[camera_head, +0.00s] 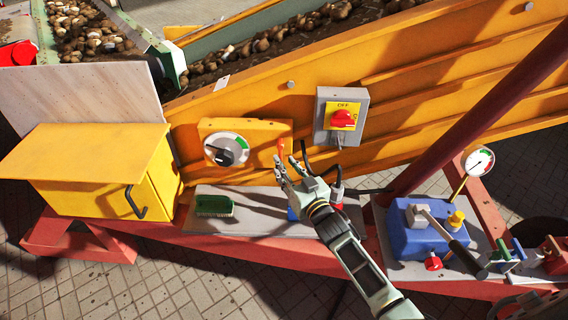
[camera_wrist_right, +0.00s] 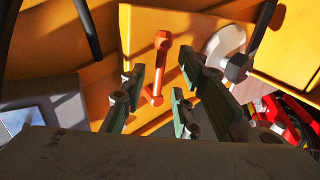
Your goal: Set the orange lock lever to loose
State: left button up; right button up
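The orange lock lever (camera_head: 281,147) is a small bar on the yellow plate, right of the round dial. In the right wrist view the lever (camera_wrist_right: 161,62) stands nearly upright in the picture, with a round head at its upper end. My right gripper (camera_head: 290,159) is at the lever, its fingers apart. In the right wrist view its fingers lie on either side of the lever's lower part, with visible gaps. Contact cannot be made out. My left gripper is not in view.
The dial (camera_head: 227,149) with a black knob is left of the lever. A grey switch box (camera_head: 324,134) with a red knob is to the right. A green brush (camera_head: 214,206) lies on the grey shelf (camera_head: 258,222) below. A yellow cabinet (camera_head: 80,190) stands at left, a blue pump unit (camera_head: 408,239) at right.

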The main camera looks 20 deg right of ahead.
jog(key=shift+w+a, duration=0.15)
jog(key=shift+w, duration=0.85)
grip_shut()
